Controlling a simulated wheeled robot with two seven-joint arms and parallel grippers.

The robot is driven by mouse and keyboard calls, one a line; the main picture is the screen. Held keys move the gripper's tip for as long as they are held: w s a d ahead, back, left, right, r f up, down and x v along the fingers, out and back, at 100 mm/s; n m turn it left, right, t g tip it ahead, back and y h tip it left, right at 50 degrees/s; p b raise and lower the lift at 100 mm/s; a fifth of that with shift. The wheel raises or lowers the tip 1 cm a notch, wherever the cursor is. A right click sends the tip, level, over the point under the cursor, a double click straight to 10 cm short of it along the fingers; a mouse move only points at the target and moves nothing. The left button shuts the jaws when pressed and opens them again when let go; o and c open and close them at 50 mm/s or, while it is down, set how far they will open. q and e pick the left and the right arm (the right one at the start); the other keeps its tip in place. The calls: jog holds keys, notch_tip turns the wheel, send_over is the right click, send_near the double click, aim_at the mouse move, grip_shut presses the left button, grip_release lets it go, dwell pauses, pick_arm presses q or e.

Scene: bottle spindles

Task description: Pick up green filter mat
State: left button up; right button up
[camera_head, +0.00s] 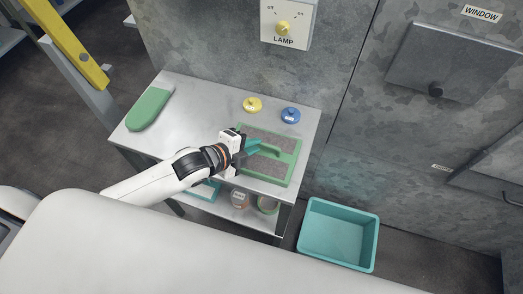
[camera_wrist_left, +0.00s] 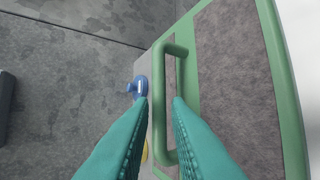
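The green filter mat (camera_head: 268,170) lies on the right part of the metal table (camera_head: 190,117). It has a green frame, grey pads and a raised green handle along its middle. It also shows in the left wrist view (camera_wrist_left: 235,75), with its handle (camera_wrist_left: 160,100) close ahead. My left gripper (camera_head: 257,147) is over the mat at the handle. In the left wrist view its two teal fingers (camera_wrist_left: 160,100) are apart, with one bar of the handle seen between the tips. Contact with the handle cannot be told. My right gripper is not in view.
A yellow knobbed item (camera_head: 252,104) and a blue one (camera_head: 290,116) stand behind the mat. A green flat object (camera_head: 150,108) lies at the table's left. A teal bin (camera_head: 340,238) stands right of the table. Jars (camera_head: 240,199) sit on the lower shelf. The table's middle is mostly clear.

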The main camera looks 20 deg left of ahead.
aim_at(262, 149)
pick_arm(q)
jog(key=x, duration=0.3)
jog(key=shift+w+d+f, duration=0.1)
jog(key=shift+w+d, duration=0.05)
jog(key=shift+w, duration=0.1)
jog(key=shift+c, duration=0.3)
grip_shut()
